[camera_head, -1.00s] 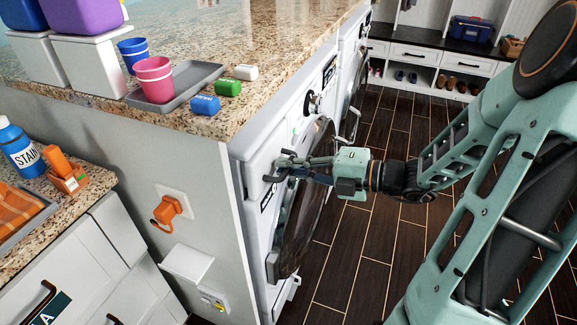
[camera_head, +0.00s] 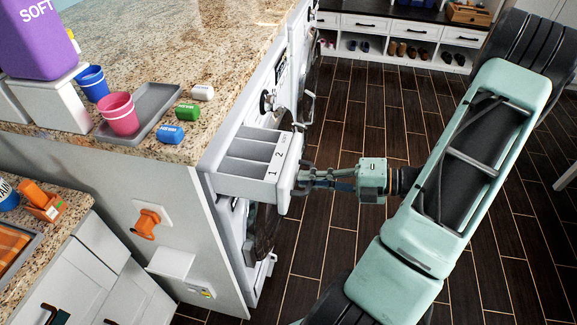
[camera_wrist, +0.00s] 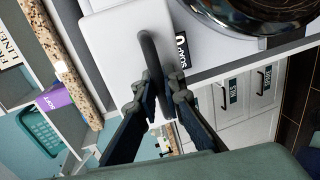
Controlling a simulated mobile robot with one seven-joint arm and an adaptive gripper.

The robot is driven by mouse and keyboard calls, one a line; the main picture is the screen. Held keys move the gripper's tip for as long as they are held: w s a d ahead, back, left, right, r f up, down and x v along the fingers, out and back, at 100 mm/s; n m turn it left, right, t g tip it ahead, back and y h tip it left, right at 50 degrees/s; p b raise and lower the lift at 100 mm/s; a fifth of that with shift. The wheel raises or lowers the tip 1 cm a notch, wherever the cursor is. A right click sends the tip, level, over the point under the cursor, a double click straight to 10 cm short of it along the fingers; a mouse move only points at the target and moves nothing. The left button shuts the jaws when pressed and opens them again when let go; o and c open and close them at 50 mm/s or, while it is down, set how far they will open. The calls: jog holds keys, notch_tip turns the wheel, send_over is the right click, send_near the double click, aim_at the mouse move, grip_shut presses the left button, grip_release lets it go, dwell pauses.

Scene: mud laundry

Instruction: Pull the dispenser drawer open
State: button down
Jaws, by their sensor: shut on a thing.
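The white dispenser drawer (camera_head: 240,189) stands pulled out from the front of the near washing machine (camera_head: 235,225) in the head view. Its inside shows several compartments, with the numbers 1 and 2 marked near the front. My gripper (camera_head: 303,178) is at the drawer's front face. In the wrist view my gripper (camera_wrist: 155,88) is shut on the dark curved drawer handle (camera_wrist: 148,50). The head view hides most of the handle behind the fingers.
The washer's round door is below the drawer. Dark floor (camera_head: 330,225) is open to the right. Shoe cubbies (camera_head: 395,45) stand at the back.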

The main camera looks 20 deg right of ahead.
jog(key=v, duration=0.2)
jog(key=f+p+v, duration=0.1)
jog(key=v, duration=0.1)
jog(key=shift+s+d, duration=0.25)
jog(key=shift+d, duration=0.1)
jog(key=c, duration=2)
grip_release()
jog(key=shift+r, duration=0.1)
jog(key=shift+c, duration=0.2)
jog(key=shift+d, duration=0.1)
jog(key=v, duration=1.1)
jog(key=shift+s+d, duration=0.25)
jog(key=shift+d, duration=0.1)
